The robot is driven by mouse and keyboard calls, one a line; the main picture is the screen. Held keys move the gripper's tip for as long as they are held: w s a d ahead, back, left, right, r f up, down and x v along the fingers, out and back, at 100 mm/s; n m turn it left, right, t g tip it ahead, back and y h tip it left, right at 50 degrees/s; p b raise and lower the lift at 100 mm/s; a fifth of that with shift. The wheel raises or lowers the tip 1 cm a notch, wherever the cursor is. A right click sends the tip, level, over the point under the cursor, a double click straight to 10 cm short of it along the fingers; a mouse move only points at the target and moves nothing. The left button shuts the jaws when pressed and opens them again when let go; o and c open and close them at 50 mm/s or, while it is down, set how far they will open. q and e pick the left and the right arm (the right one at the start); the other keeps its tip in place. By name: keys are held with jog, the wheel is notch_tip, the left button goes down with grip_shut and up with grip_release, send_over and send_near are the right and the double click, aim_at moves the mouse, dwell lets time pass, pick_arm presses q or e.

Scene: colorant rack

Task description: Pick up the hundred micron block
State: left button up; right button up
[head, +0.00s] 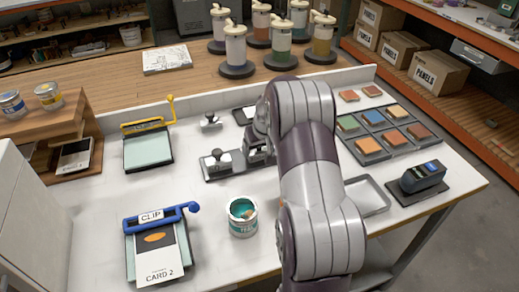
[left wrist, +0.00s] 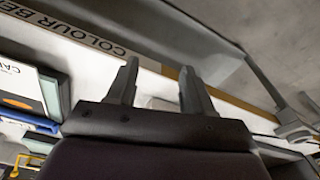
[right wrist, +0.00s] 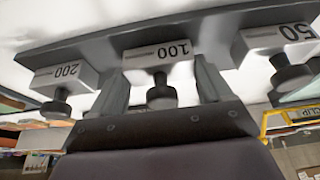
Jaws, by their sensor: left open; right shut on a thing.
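In the head view my right gripper (head: 258,150) is at the rack (head: 212,175), and my arm hides the rack's right part. My left gripper (left wrist: 160,68) is open and empty in the left wrist view.
A teal paint can (head: 241,220) stands in front of the rack. A blue clip board with a card (head: 157,255) lies front left, a yellow-clip board (head: 148,150) behind it. Colour tiles (head: 375,130), an empty tray (head: 367,196) and a dark device (head: 420,178) are at the right.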

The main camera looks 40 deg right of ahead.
notch_tip(320, 180, up, 4)
jog(key=shift+w+d+f, duration=0.1)
jog(key=shift+f, duration=0.1)
jog(key=s+d+r+b, duration=0.1)
jog(key=s+d+r, duration=0.5)
jog(key=s, duration=0.3)
jog(key=shift+s+d+r+b, duration=0.3)
jog(key=shift+s+r+b, duration=0.1)
jog(key=shift+r, duration=0.3)
